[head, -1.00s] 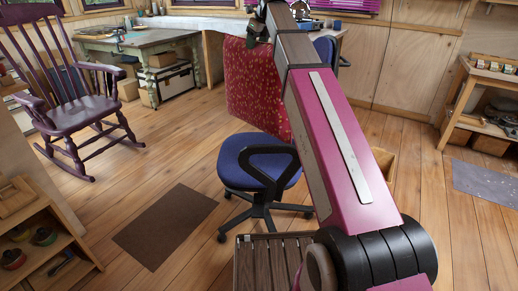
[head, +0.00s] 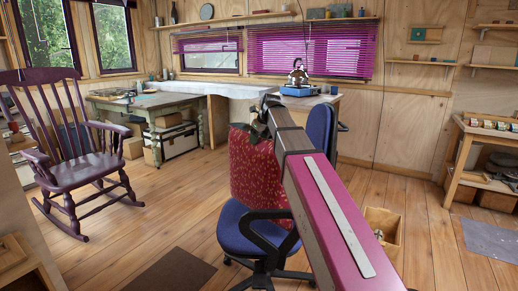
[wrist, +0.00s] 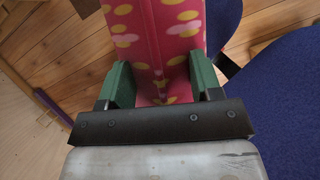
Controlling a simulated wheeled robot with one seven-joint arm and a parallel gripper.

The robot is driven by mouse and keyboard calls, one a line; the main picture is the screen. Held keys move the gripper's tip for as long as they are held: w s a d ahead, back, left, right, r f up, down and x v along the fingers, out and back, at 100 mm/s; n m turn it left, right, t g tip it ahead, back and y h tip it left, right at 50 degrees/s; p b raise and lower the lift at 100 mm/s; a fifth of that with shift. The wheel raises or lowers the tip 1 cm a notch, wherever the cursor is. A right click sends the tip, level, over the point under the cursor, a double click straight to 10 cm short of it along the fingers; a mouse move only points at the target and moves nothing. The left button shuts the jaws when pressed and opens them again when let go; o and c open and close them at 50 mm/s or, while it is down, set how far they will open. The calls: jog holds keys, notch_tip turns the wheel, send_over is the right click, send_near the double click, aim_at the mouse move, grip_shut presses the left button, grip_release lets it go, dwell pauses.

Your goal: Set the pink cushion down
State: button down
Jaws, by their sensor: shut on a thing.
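The pink cushion (head: 257,172) is a flat square with a yellow-dotted pattern; it hangs upright over the seat of the blue office chair (head: 238,226). In the wrist view, the cushion (wrist: 158,35) sits between the two green fingers of my gripper (wrist: 160,88), which is shut on its edge. In the head view, my gripper (head: 257,128) is at the cushion's top, partly hidden by my arm. The cushion's lower edge is close to the chair seat; I cannot tell whether they touch. Blue chair upholstery (wrist: 285,100) shows at the right in the wrist view.
A purple rocking chair (head: 85,165) stands at the left. A workbench (head: 150,105) is at the back, and a kettle (head: 298,75) stands on a blue stove. A wooden box (head: 383,230) is on the floor right of my arm. A dark mat (head: 172,272) lies in front.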

aim_at(259, 145)
jog(key=shift+f, duration=1.65)
jog(key=shift+c, duration=1.4)
grip_release()
jog(key=v, duration=1.2)
jog(key=shift+w, duration=0.1)
